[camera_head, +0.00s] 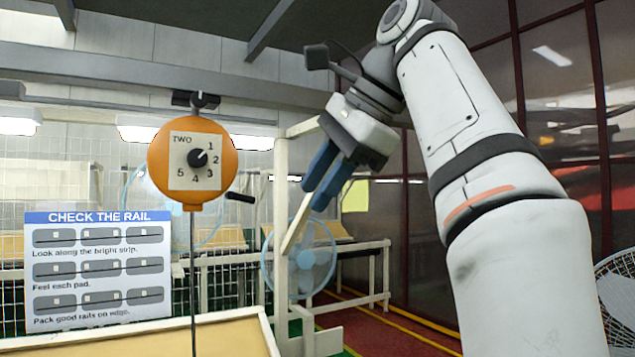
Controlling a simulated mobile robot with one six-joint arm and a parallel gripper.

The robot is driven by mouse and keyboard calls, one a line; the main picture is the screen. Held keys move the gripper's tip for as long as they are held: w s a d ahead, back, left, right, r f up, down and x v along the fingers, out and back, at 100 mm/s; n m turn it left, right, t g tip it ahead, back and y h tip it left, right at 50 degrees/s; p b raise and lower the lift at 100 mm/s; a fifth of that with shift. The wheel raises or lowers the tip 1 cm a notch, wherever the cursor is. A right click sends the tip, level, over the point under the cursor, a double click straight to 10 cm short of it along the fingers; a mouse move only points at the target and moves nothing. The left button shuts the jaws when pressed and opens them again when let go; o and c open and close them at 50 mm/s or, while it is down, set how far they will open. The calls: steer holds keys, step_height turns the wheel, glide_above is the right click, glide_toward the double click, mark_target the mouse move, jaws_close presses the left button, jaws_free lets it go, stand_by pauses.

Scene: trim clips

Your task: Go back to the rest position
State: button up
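My gripper (312,198) is raised in the upper middle of the view, right of the orange dial. A pale slanted strip (297,223) runs down-left from near the fingertips to a cream post. My arm comes up from the lower right and bends over at the top. No trim clip can be made out.
An orange dial (180,155) with a crank hangs at left centre. A sign (98,265) about checking the rail stands left. A tan panel (215,340) with a pale rim lies at the bottom. A cream frame (281,270) and a blue fan (312,262) stand behind the gripper.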

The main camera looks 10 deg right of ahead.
step_height(320, 180, down, 38)
steer(key=s+d+r+n+g+h+b, duration=0.1)
steer(key=s+d+n+h+b, duration=0.15)
steer(key=n+b, duration=0.45)
steer(key=s+f+n, duration=0.2)
steer(key=f, duration=0.4)
steer(key=s+f+n+h, duration=0.1)
steer(key=s+f+n, duration=0.2)
steer(key=f, duration=0.3)
steer(key=s+f+n+g+h, duration=0.1)
steer(key=s+f+n, duration=0.1)
steer(key=f, duration=0.4)
steer(key=shift+s+d+n+p, duration=0.2)
steer(key=shift+n+p, duration=0.25)
steer(key=shift+n, duration=0.25)
steer(key=shift+h, duration=0.25)
